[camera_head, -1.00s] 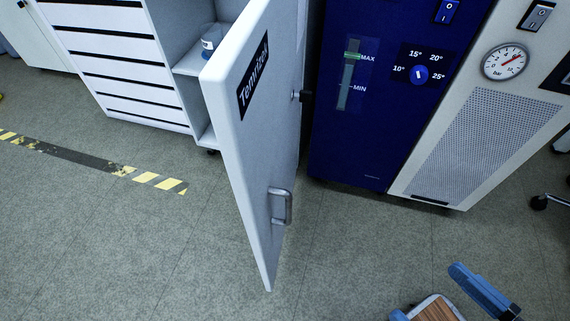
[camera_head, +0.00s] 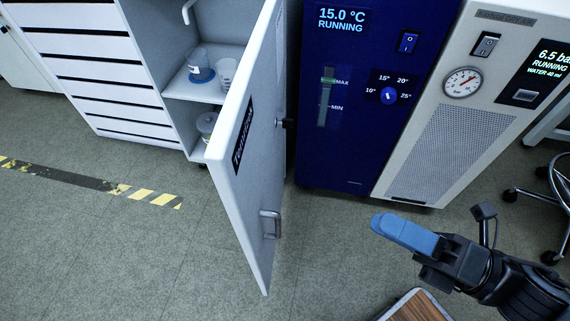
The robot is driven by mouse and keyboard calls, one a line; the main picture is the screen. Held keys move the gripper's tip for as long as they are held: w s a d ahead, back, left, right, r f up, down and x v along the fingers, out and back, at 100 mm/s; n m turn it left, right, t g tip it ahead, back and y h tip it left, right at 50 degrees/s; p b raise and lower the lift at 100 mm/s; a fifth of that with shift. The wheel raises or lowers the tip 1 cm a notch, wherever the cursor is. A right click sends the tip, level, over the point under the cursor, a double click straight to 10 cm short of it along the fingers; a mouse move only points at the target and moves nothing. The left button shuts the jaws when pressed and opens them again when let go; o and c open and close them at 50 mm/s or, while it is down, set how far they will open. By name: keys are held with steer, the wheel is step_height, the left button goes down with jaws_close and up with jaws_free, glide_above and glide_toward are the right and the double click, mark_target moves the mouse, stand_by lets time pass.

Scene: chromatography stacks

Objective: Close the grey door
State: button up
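The grey door (camera_head: 262,150) stands wide open, swung out from its cabinet toward me, with a dark label on its face and a metal bar handle (camera_head: 270,225) low on the right-facing side. Behind it the cabinet interior (camera_head: 183,92) is partly exposed. My gripper (camera_head: 403,234), with blue finger pads, is at the lower right, to the right of the handle and apart from the door. Only one blue finger surface shows clearly, so its opening is unclear. Nothing is visibly held.
Inside the cabinet, glass vessels (camera_head: 201,70) stand on a shelf. A blue chiller (camera_head: 345,140) and a white unit (camera_head: 455,150) with a gauge stand right of the door. A drawer unit (camera_head: 80,75) is at left. Striped tape (camera_head: 100,185) marks clear floor. A wheeled chair base (camera_head: 540,195) is at right.

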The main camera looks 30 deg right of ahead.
steer(key=w+n+g+y+p, duration=0.1)
steer(key=n, duration=0.3)
steer(key=w+r+n+g+y+p, duration=0.1)
steer(key=n, duration=0.4)
steer(key=w+n+g+y+p, duration=0.1)
steer(key=w+n+y, duration=0.1)
steer(key=n, duration=0.2)
steer(key=shift+a+r+n+g, duration=0.2)
steer(key=shift+r+n+g, duration=0.2)
steer(key=c, duration=0.5)
steer(key=n, duration=0.2)
steer(key=w+n+g+p, duration=0.1)
steer(key=shift+f, duration=0.25)
jaws_close()
glide_toward(251, 187)
steer(key=shift+n, duration=0.4)
steer(key=x, duration=0.7)
steer(key=shift+d+p, duration=0.1)
steer(key=shift+p, duration=0.2)
